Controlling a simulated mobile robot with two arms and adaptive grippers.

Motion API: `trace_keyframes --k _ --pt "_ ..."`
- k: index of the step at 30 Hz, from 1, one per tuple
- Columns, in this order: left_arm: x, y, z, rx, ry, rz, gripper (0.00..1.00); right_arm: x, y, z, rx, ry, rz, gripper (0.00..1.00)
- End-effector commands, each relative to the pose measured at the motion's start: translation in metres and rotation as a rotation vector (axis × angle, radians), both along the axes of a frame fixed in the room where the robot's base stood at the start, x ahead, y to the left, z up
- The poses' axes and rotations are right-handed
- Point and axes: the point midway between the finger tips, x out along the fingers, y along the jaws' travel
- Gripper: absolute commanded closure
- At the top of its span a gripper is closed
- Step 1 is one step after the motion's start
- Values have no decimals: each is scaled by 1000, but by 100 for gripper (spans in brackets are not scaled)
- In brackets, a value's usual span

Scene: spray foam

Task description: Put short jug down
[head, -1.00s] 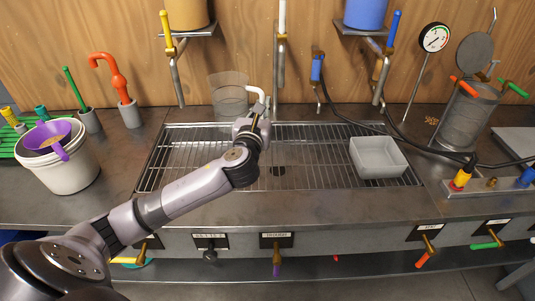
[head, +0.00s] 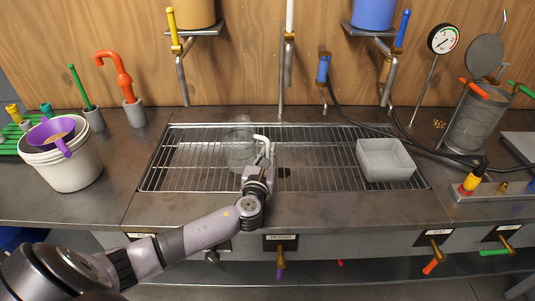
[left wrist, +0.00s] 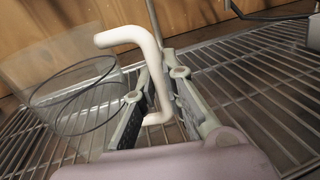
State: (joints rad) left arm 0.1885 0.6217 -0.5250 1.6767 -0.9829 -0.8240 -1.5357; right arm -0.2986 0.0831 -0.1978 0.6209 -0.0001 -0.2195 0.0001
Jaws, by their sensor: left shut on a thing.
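The short jug (head: 240,152) is clear and see-through, with a white handle (head: 262,142). In the head view it is over the left-middle part of the metal drain grate (head: 190,180). My left gripper (head: 260,166) is shut on the handle, on the near right side of the jug. In the left wrist view the clear jug (left wrist: 75,98) is left of the fingers (left wrist: 155,88), and the bent white handle (left wrist: 128,36) runs down between them. I cannot tell whether the jug's base touches the grate bars. My right gripper is not in view.
A grey tray (head: 387,170) sits on the grate's right side. A white bucket (head: 70,172) with a purple container (head: 62,147) stands on the left counter. Taps hang behind the grate. A dark hose (head: 360,122) crosses its far right. The grate's left part is clear.

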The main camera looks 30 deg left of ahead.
Motion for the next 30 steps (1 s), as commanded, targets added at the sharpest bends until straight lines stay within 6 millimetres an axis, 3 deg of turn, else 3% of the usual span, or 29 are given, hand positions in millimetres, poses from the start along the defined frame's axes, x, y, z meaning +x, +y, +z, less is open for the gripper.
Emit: trace_keyframes --k 7,8,16,26,30 --pt "0 0 -2 0 0 0 100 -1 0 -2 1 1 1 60" --pt "0 0 -2 0 1 0 89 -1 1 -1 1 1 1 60" --pt "0 0 -1 0 1 0 71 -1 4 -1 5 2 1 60" --pt "0 0 2 0 0 0 70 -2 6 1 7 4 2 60" --pt "-12 -5 -1 0 2 -2 70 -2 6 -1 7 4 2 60"
